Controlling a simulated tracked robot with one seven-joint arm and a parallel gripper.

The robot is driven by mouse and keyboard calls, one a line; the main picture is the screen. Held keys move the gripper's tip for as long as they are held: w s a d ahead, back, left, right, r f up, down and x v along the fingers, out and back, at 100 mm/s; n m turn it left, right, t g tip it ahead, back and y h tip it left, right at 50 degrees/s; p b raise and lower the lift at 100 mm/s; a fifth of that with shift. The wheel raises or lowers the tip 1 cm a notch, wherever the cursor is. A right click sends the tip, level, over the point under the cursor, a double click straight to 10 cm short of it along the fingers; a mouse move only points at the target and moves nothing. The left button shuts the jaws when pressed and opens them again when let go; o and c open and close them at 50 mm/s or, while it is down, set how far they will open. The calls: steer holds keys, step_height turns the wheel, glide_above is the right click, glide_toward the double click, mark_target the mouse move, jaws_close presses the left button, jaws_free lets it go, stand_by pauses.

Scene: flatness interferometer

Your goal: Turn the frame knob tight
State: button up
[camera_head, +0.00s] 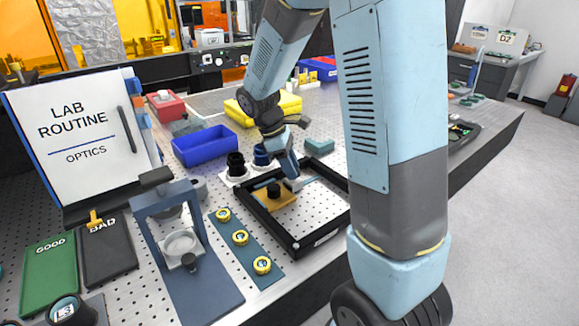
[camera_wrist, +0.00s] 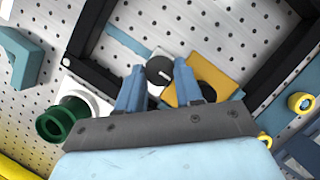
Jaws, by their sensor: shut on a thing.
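The frame knob (camera_wrist: 158,71) is a round black knob with a white mark line, seen in the wrist view between my two blue fingertips. My gripper (camera_wrist: 159,80) is shut on its sides. In the head view my gripper (camera_head: 293,184) reaches down inside the black rectangular frame (camera_head: 318,237), and the knob it holds cannot be made out there. A yellow plate (camera_head: 284,201) with a black round part (camera_head: 273,189) lies just left of my gripper. It also shows in the wrist view (camera_wrist: 222,67), with its round part partly behind a finger.
A blue stand with a lens (camera_head: 181,242) and a blue strip with yellow-ringed parts (camera_head: 224,230) stand left of the frame. Dark cylinders (camera_head: 236,163), a blue bin (camera_head: 205,146) and a teal block (camera_head: 319,145) are behind. The perforated table's right edge is open.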

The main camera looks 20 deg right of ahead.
steer(key=m, duration=0.2)
steer(key=m+g+y, duration=0.1)
steer(key=m, duration=0.1)
steer(key=shift+w+d+m+g, duration=0.1)
steer(key=shift+d+m+g, duration=0.1)
steer(key=shift+m+g, duration=0.1)
steer(key=m, duration=0.2)
steer(key=m+y, duration=0.1)
steer(key=m, duration=0.1)
steer(key=shift+d+m+g+y, duration=0.15)
steer(key=shift+m+g+y, duration=0.15)
steer(key=shift+g, duration=0.1)
steer(key=m, duration=0.2)
steer(key=m+y, duration=0.1)
steer(key=m, duration=0.1)
steer(key=shift+d+y, duration=0.15)
steer(key=shift+y, duration=0.15)
steer(key=shift+d+m+y, duration=0.1)
steer(key=shift+m+y, duration=0.6)
steer(key=shift+m, duration=1.2)
steer(key=o, duration=1)
steer(key=shift+o, duration=0.2)
